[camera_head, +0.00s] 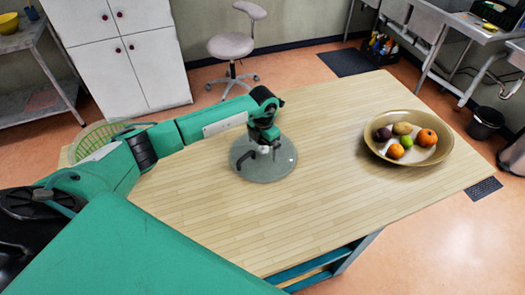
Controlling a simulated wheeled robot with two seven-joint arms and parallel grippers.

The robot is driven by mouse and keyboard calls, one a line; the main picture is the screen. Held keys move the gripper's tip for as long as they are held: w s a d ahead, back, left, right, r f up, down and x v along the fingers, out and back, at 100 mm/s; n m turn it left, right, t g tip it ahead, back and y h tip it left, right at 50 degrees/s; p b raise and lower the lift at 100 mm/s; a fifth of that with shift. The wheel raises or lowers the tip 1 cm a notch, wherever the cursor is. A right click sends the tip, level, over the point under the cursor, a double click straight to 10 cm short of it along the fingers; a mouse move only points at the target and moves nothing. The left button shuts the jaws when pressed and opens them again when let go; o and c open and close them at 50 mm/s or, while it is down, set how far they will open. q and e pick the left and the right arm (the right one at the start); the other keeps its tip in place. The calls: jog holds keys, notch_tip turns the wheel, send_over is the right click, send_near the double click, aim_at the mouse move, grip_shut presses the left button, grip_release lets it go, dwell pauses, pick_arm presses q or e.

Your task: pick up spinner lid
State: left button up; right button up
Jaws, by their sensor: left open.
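The spinner lid (284,162) is a grey-green, round, see-through disc lying flat on the wooden table. My left gripper (264,150) is open above the middle of the lid, near a small pale knob at its centre. The gripper and wrist hide part of the lid, and I cannot tell whether the fingers touch it. A green slatted basket (92,138), perhaps the spinner bowl, stands at the table's left end, partly behind my left arm. My right gripper is not in view.
A wide tan bowl (436,156) with several fruits stands on the table's right side. The table (300,215) is clear between the lid and the front edge. A stool (231,46) stands on the floor behind the table.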

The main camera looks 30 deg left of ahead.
pick_arm(q)
jog(key=shift+s, duration=0.1)
jog(key=c, duration=1.8)
jog(key=shift+r, duration=0.1)
